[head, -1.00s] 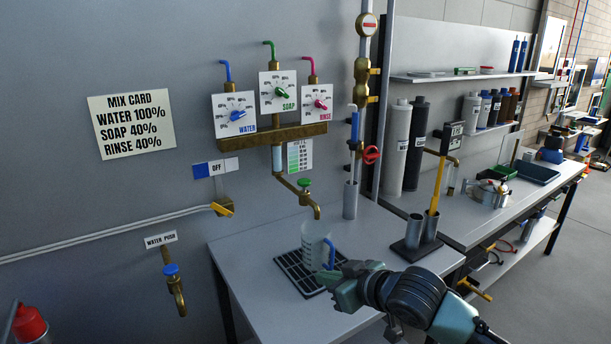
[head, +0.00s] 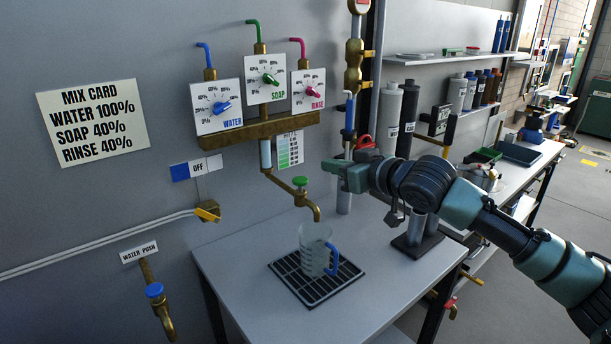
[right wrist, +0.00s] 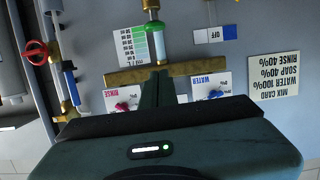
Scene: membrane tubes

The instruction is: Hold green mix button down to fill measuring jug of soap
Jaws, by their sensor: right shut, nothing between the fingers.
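The green mix button (head: 300,182) sits on top of the brass spout (head: 312,208) below the dials. The clear measuring jug (head: 314,256) with a blue handle stands upright under the spout on a black drip grate (head: 345,272). I cannot make out any liquid in the jug. My right gripper (head: 334,171) is shut and empty, to the right of the green button and slightly above it in the head view, apart from it in the picture. In the right wrist view its dark fingers (right wrist: 157,88) point toward the brass manifold. My left gripper is not in view.
Water (head: 219,107), soap (head: 267,80) and rinse (head: 309,91) dials sit on a brass manifold (head: 262,129). A mix card (head: 93,123) hangs at left. Bottles (head: 407,120) and a dark stand (head: 416,246) are at right. The front of the table is clear.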

